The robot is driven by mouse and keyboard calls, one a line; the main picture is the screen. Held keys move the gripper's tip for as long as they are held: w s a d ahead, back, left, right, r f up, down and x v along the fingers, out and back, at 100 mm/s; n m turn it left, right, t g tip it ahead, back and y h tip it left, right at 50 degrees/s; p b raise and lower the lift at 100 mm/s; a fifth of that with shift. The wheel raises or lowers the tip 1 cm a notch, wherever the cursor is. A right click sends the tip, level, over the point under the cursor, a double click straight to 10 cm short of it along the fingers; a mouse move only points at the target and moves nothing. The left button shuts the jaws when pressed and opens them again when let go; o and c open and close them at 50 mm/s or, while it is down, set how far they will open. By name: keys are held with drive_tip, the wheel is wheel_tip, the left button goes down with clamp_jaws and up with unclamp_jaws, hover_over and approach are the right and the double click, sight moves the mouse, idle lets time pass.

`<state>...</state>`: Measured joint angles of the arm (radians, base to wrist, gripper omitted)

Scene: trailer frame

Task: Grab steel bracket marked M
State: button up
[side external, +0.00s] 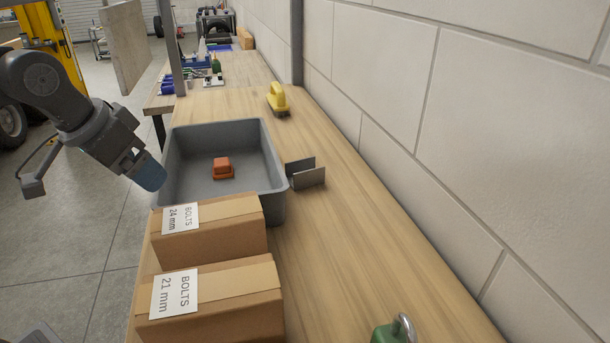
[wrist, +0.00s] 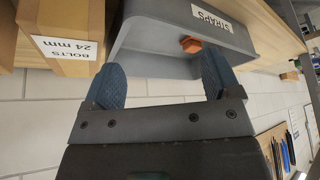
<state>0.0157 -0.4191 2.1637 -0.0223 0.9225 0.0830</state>
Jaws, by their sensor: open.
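A grey steel bracket (side external: 307,174) with upright plates stands on the bench, just right of the grey bin, in the side external view. I can read no M on it from here, and I cannot make it out in the wrist view. My gripper (side external: 150,172) is at the left of the bin, on the opposite side from the bracket. In the wrist view my gripper (wrist: 163,82) has its two blue fingers spread apart, with nothing between them.
The grey bin (side external: 272,153), labelled STRAPS in the wrist view (wrist: 212,17), holds an orange object (side external: 222,168). Two cardboard bolt boxes, 24 mm (side external: 230,230) and 21 mm (side external: 235,297), stand in front. A yellow-handled brush (side external: 278,99) and green padlock (side external: 393,333) are on the bench.

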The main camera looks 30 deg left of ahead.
drive_tip(key=w+r, duration=0.2)
drive_tip(key=w, duration=0.6)
drive_tip(key=m+g+h, duration=0.2)
drive_tip(key=m, duration=0.4)
hover_over(305, 168)
drive_tip(key=s, duration=0.4)
drive_tip(key=f, duration=0.9)
drive_tip(key=shift+w+d+f, duration=0.15)
drive_tip(key=shift+d, duration=0.25)
drive_tip(key=shift+a+x, duration=0.15)
drive_tip(key=shift+x, duration=1.15)
drive_tip(key=shift+a+x, duration=0.15)
drive_tip(key=shift+x, duration=1.2)
drive_tip(key=shift+w, duration=0.15)
drive_tip(key=shift+c, duration=0.3)
drive_tip(key=c, duration=1.1)
